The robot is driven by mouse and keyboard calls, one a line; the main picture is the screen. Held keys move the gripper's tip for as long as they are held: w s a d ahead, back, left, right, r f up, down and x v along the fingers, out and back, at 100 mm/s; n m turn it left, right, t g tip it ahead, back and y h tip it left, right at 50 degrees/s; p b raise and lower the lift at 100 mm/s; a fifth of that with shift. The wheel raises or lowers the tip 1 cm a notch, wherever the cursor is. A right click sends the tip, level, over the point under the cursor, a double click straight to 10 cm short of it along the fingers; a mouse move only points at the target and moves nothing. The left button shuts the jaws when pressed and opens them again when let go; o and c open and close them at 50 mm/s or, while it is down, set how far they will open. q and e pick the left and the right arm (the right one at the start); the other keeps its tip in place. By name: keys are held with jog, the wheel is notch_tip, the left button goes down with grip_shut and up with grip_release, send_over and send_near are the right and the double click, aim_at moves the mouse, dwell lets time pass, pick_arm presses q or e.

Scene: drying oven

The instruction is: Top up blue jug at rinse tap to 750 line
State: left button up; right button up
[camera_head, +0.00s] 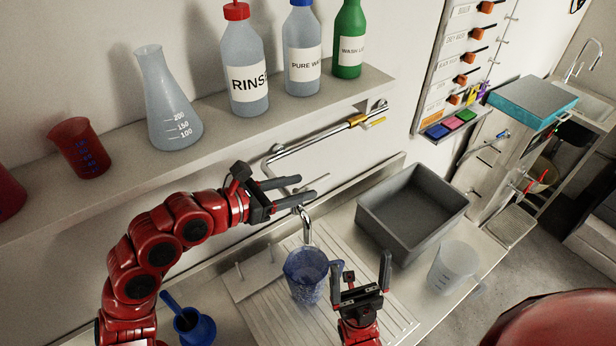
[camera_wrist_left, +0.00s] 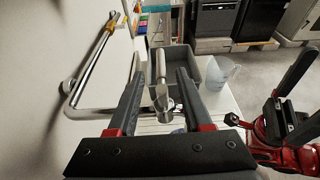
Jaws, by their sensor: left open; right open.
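The blue jug (camera_head: 303,272) stands upright on the ribbed drainboard (camera_head: 268,310), below the chrome rinse tap spout (camera_head: 307,228). It is see-through blue; its water level and 750 line cannot be read. My left gripper (camera_head: 305,187) is open and empty above the spout. In the left wrist view the tap (camera_wrist_left: 162,97) shows between its fingers. My right gripper (camera_head: 361,262) is open just right of the jug. Its left finger overlaps the jug's right side in the picture; I cannot tell if they touch.
A grey basin (camera_head: 405,215) and a clear jug (camera_head: 450,268) stand to the right. A wall pipe with a brass valve (camera_head: 357,119) runs behind. A shelf above holds a flask (camera_head: 168,105), a red beaker (camera_head: 78,148) and several bottles. A blue vessel (camera_head: 193,328) is at lower left.

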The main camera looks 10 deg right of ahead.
aim_at(304, 188)
pick_arm(q)
jog(key=shift+p+x, duration=0.45)
jog(key=shift+x, duration=1.5)
jog(key=shift+s, duration=0.1)
grip_shut()
